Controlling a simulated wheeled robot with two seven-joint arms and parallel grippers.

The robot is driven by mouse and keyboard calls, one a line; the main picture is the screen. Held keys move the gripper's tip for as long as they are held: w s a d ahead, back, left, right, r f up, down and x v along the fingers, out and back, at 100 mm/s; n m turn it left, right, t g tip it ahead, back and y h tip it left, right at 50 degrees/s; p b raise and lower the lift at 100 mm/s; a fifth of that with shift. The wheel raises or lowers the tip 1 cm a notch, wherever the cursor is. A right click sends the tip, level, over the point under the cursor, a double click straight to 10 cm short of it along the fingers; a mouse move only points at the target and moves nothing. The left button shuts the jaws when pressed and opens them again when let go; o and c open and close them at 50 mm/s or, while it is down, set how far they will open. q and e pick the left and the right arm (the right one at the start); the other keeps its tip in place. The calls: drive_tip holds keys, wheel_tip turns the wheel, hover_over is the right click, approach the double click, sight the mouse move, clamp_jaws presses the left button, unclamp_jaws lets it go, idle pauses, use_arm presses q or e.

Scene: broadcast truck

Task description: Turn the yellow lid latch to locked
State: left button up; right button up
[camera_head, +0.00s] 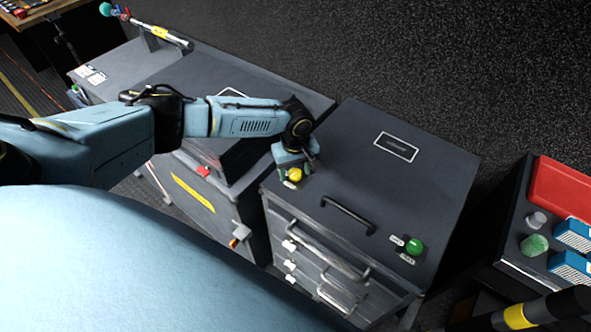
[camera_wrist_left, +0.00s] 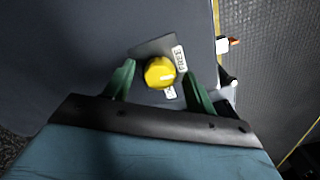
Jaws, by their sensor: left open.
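The yellow lid latch (camera_head: 295,174) is a round knob on the top of a dark grey cabinet (camera_head: 431,180), near its left front corner in the head view. My right gripper is not in view.
A green knob (camera_head: 414,246) and a black handle (camera_head: 348,215) are on the same lid. A second grey case (camera_head: 250,82) stands to the left. At the right, a dark stand holds a red tray (camera_head: 562,187) and blue boxes (camera_head: 574,236). Dark floor lies behind.

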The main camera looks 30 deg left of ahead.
use_arm(q)
drive_tip(key=shift+c, duration=0.2)
drive_tip(key=c, duration=1)
drive_tip(key=shift+o, duration=0.2)
drive_tip(key=m+p, duration=0.2)
drive_tip(key=p, duration=0.2)
drive_tip(key=shift+s+r, duration=0.1)
drive_tip(key=shift+r, duration=0.1)
drive_tip(key=shift+m+p, duration=0.6)
drive_tip(key=shift+m, duration=0.3)
drive_tip(key=m, duration=0.2)
drive_tip(key=shift+f+m, duration=0.2)
drive_tip(key=shift+m, duration=0.1)
drive_tip(key=m, duration=0.3)
drive_tip(key=shift+m, duration=0.4)
drive_tip(key=m, duration=0.6)
drive_tip(key=shift+m, duration=0.5)
